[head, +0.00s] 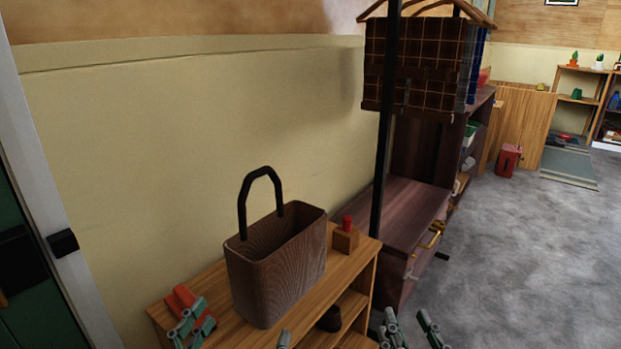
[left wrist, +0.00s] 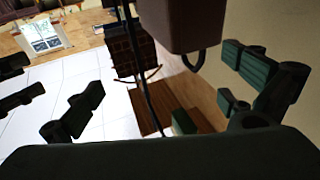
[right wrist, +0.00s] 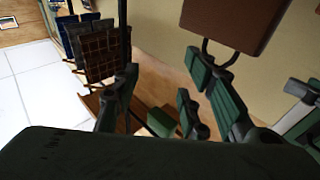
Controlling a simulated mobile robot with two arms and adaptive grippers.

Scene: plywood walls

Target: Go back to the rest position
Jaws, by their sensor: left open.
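My left gripper (head: 240,332) is at the bottom of the head view, in front of the shelf unit and below the basket. Its fingers are spread wide with nothing between them; they also stand apart in the left wrist view (left wrist: 168,95). My right gripper (head: 410,326) is at the bottom, to the right of the shelf unit. Its fingers are apart and empty, also in the right wrist view (right wrist: 165,90). A brown basket (head: 275,265) with a black handle stands upright on the shelf unit, apart from both grippers.
The wooden shelf unit (head: 213,280) carries a red object (head: 182,298), partly hidden by a left finger, and a small wooden block with a red top (head: 346,238). A dark cabinet (head: 400,210) and a black pole (head: 382,150) stand behind. Grey floor (head: 520,250) is open at right.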

